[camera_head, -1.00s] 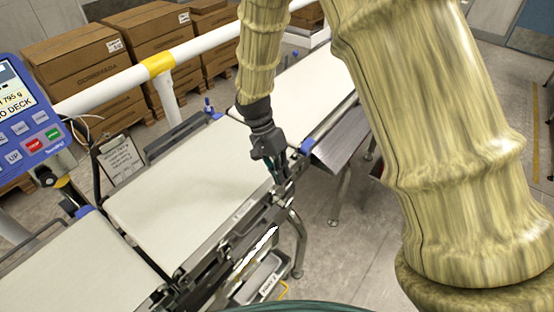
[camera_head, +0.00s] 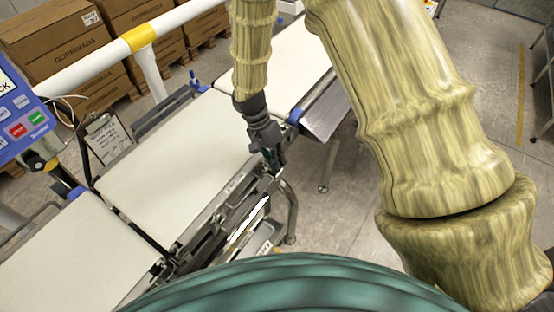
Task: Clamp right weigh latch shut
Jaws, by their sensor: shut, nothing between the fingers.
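The weigh belt (camera_head: 178,165) is the pale middle deck of the checkweigher, with a dark metal rail (camera_head: 222,205) along its near side. My gripper (camera_head: 275,172) is shut and empty. It points down at the right end of that rail, at the belt's near right corner. The right weigh latch is not distinguishable there; my gripper and the dark rail parts cover that spot. I cannot tell whether the fingers touch anything.
A control panel (camera_head: 22,118) stands at left, with a clipboard (camera_head: 108,138) beside the belt. A white guard rail with a yellow band (camera_head: 138,38) runs behind, before stacked cartons (camera_head: 60,48). Another belt (camera_head: 290,68) lies beyond my gripper. Floor is open at right.

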